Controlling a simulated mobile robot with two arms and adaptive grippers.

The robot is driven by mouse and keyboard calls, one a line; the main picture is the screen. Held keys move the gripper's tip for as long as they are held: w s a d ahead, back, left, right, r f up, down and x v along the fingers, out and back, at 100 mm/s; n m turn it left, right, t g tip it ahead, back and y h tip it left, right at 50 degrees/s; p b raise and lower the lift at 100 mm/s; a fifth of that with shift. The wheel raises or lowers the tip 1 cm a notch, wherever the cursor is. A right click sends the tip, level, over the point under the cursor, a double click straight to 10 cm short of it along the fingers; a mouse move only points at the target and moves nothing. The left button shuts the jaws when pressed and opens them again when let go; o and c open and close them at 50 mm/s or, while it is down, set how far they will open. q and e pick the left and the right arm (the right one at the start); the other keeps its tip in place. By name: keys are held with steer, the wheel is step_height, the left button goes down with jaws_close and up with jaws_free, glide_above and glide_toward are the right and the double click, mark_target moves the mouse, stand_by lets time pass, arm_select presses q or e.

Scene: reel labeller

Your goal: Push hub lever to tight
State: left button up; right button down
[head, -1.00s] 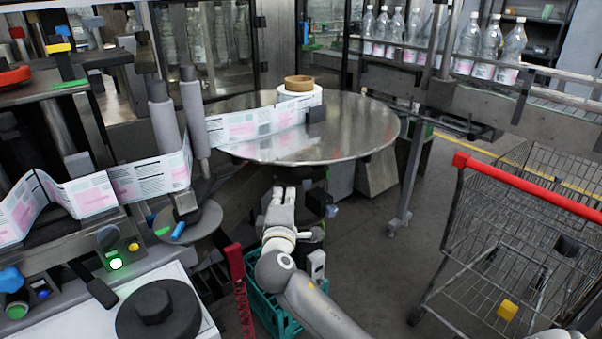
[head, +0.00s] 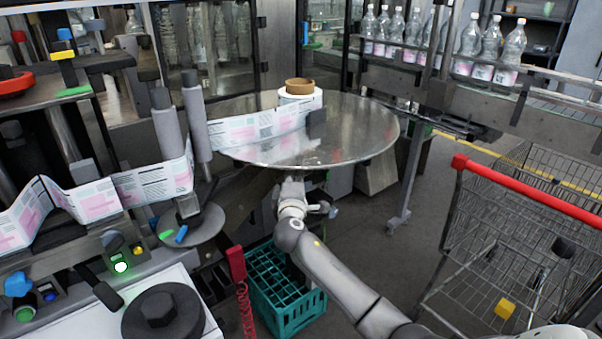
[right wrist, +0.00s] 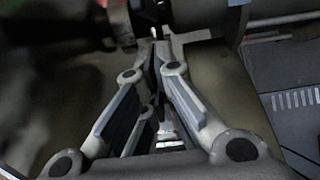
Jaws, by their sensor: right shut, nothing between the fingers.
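The large round metal reel disc (head: 350,135) carries a white label roll with a brown core (head: 299,87). My right gripper (head: 291,183) is just below the disc's near edge in the head view, its fingers pointing away from me. In the right wrist view the gripper (right wrist: 158,42) is shut and empty, its fingertips close to dark round machine parts (right wrist: 205,16). I cannot tell whether they touch. I cannot clearly make out the hub lever or its position; the disc and my gripper may hide it. My left gripper is not in view.
A teal crate (head: 287,310) stands on the floor below my right arm. A shopping cart with a red handle (head: 530,190) is at the right. The label strip (head: 255,127) runs from the roll leftward past grey rollers (head: 197,115). Open floor lies between crate and cart.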

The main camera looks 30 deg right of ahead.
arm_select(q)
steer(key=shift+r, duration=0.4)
arm_select(e)
steer(key=shift+s+d+r, duration=0.1)
steer(key=shift+s+d, duration=0.3)
steer(key=shift+d, duration=0.45)
